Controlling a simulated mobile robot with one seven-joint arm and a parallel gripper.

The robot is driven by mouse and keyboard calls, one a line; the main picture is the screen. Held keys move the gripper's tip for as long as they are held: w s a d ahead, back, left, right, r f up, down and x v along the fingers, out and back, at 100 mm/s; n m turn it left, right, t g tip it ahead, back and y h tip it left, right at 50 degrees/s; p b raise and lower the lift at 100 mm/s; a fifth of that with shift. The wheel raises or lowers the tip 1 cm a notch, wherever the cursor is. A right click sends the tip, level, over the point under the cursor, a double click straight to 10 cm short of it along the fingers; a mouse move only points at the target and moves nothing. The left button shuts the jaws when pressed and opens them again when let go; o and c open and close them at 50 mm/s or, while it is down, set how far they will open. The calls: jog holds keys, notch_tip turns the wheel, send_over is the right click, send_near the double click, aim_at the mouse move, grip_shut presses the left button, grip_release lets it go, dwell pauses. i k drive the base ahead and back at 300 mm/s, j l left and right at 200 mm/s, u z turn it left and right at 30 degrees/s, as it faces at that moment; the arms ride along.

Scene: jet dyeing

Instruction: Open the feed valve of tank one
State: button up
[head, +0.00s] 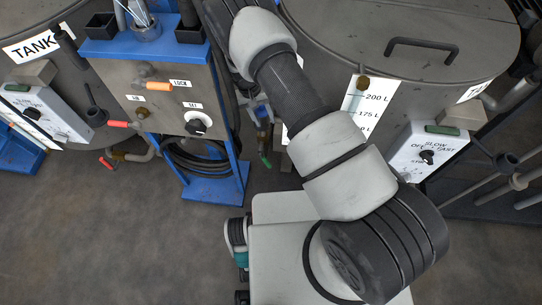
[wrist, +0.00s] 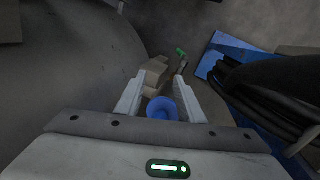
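My gripper (wrist: 160,76) is open in the wrist view, its two pale fingers apart. A blue round piece (wrist: 162,107) shows between the fingers; I cannot tell whether they touch it. A tan fitting (wrist: 154,72) is near the left fingertip. A lever with a green end (wrist: 181,52) lies just beyond the right fingertip. In the head view, a green-ended lever (head: 265,158) hangs below a blue fitting (head: 262,112), beside the right tank (head: 405,105).
A blue cart (head: 218,188) with a grey panel and coiled black hose stands left of the lever; its blue base and hose (wrist: 262,85) show in the wrist view. Red-ended levers (head: 118,124) are near the left tank. A control box (head: 428,150) is on the right tank.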

aim_at(260, 150)
jog(key=k+j, duration=0.1)
jog(key=k, duration=0.4)
jog(key=k+j, duration=0.1)
jog(key=k, duration=0.4)
